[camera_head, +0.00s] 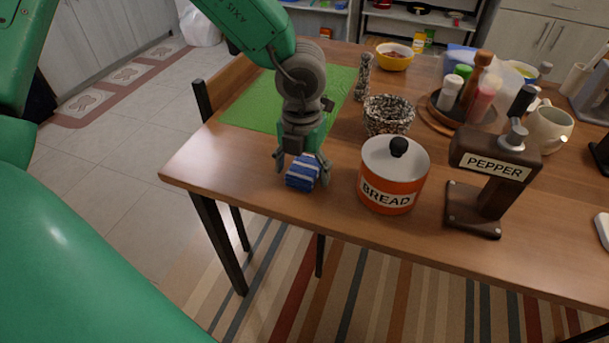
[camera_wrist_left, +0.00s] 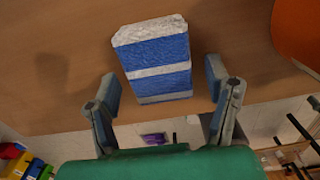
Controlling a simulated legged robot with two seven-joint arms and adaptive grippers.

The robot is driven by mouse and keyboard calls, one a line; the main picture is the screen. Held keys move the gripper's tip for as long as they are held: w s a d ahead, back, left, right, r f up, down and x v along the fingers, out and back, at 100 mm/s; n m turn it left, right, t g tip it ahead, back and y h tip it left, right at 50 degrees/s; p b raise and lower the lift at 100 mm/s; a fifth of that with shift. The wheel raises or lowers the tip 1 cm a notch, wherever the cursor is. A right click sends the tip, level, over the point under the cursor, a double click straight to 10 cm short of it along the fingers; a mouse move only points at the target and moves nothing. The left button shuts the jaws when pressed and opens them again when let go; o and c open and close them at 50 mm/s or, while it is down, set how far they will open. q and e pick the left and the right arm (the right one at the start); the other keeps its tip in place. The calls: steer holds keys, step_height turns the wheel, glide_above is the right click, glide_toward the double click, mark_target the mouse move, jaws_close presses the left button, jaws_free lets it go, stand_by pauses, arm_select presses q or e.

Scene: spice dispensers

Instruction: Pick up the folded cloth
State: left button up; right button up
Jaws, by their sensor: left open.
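The folded cloth (camera_head: 302,174) is a small blue block with white stripes, lying on the wooden table near its front edge. In the left wrist view the cloth (camera_wrist_left: 155,60) lies ahead of the fingertips, roughly centred between the fingers. My left gripper (camera_head: 303,177) points down over the cloth, with a finger on each side of it. In the left wrist view my left gripper (camera_wrist_left: 162,85) is open, with a gap to the cloth on both sides. I cannot tell whether the fingers touch the table. My right gripper is not in view.
An orange bread pot (camera_head: 388,196) stands just right of the cloth, also at the edge of the left wrist view (camera_wrist_left: 300,32). Right of it is a pepper dispenser (camera_head: 492,170). A speckled bowl (camera_head: 388,115) and green mat (camera_head: 255,104) lie behind. The table's left front corner is clear.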

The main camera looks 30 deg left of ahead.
mark_target(302, 169)
arm_select(q)
steer(key=shift+f, duration=0.35)
steer(key=shift+d+r, duration=0.1)
steer(key=shift+r, duration=0.05)
steer(key=c, duration=1.1)
step_height(302, 169, up, 10)
steer(key=p, duration=0.3)
steer(key=o, duration=0.4)
steer(key=c, duration=0.4)
